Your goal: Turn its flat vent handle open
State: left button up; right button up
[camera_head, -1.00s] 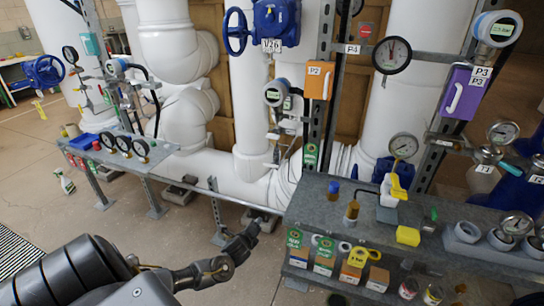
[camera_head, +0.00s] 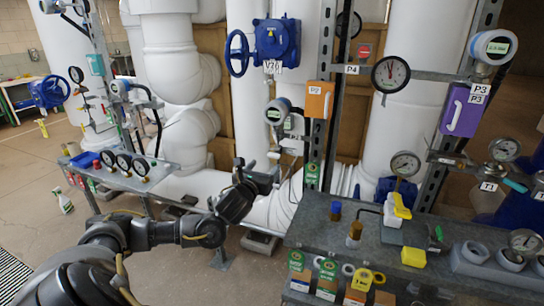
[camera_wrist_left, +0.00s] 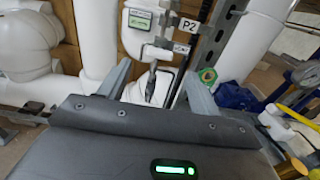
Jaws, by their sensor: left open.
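My left gripper (camera_head: 268,172) is raised just below the P2 gauge transmitter (camera_head: 278,112), in front of the white pipework. Its two fingers are apart, and they also show in the left wrist view (camera_wrist_left: 156,88). Between them there, a thin grey metal piece (camera_wrist_left: 151,82) hangs below the transmitter's fittings; it looks like the flat vent handle, but its exact shape is hard to tell. The fingers do not visibly touch it. A P2 tag (camera_wrist_left: 183,48) is just above right of it. In the head view the arm and gripper partly hide this spot. My right gripper is not in view.
An orange box (camera_head: 319,100) is on the post right of the transmitter. A grey bench (camera_head: 330,235) with bottles, tags and yellow parts stands at the lower right. A gauge shelf (camera_head: 165,182) is at the left. A blue valve (camera_head: 277,40) sits above.

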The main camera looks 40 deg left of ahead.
aim_at(273, 156)
pick_arm(q)
jog(key=p+x, duration=0.1)
jog(key=x, duration=0.5)
jog(key=shift+w+r+p, duration=0.1)
jog(key=shift+w+p, duration=0.05)
jog(key=shift+p, duration=0.2)
jog(key=shift+x, duration=0.8)
jog(key=c, duration=1)
